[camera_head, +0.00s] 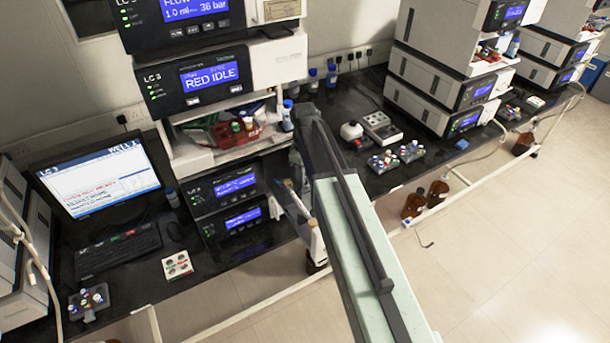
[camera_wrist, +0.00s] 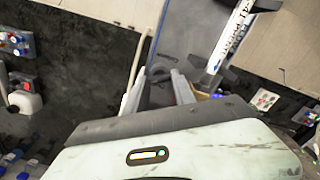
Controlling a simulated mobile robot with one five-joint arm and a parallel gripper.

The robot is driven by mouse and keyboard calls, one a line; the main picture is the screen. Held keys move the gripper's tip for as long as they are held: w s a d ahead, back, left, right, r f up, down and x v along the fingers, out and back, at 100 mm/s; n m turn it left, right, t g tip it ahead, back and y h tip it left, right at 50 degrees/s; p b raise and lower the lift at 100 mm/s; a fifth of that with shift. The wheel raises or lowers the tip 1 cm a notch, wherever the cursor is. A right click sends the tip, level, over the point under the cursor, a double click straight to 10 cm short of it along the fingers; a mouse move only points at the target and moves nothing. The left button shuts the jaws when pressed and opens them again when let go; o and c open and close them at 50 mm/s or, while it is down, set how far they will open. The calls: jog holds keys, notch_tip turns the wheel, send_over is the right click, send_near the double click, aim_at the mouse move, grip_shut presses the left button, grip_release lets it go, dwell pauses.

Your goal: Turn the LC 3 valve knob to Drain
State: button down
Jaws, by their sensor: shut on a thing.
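The LC 3 stack stands left of centre in the head view, with a display (camera_head: 208,77) reading RED IDLE and two more lit modules (camera_head: 222,188) below. My arm crosses in front of its right side and hides my gripper there. In the wrist view my gripper (camera_wrist: 158,76) has its grey fingers close together at the middle, shut on what appears to be the valve knob. The knob is mostly hidden by the fingers, and its pointing direction cannot be read. A white strip with dark lettering (camera_wrist: 236,35) lies beside it, too small to read.
A monitor (camera_head: 101,181) and keyboard (camera_head: 117,249) stand on the black bench at left. Bottle racks (camera_head: 384,162) and a white device (camera_head: 381,127) are right of my arm. Brown bottles (camera_head: 413,203) stand on the floor by the bench rail. The floor at right is clear.

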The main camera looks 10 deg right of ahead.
jog(key=shift+d+n, duration=0.1)
jog(key=shift+n, duration=0.4)
dwell(0.3)
jog(key=c, duration=1)
grip_release()
jog(key=shift+c, duration=0.2)
notch_tip(320, 180, up, 8)
jog(key=p, duration=0.8)
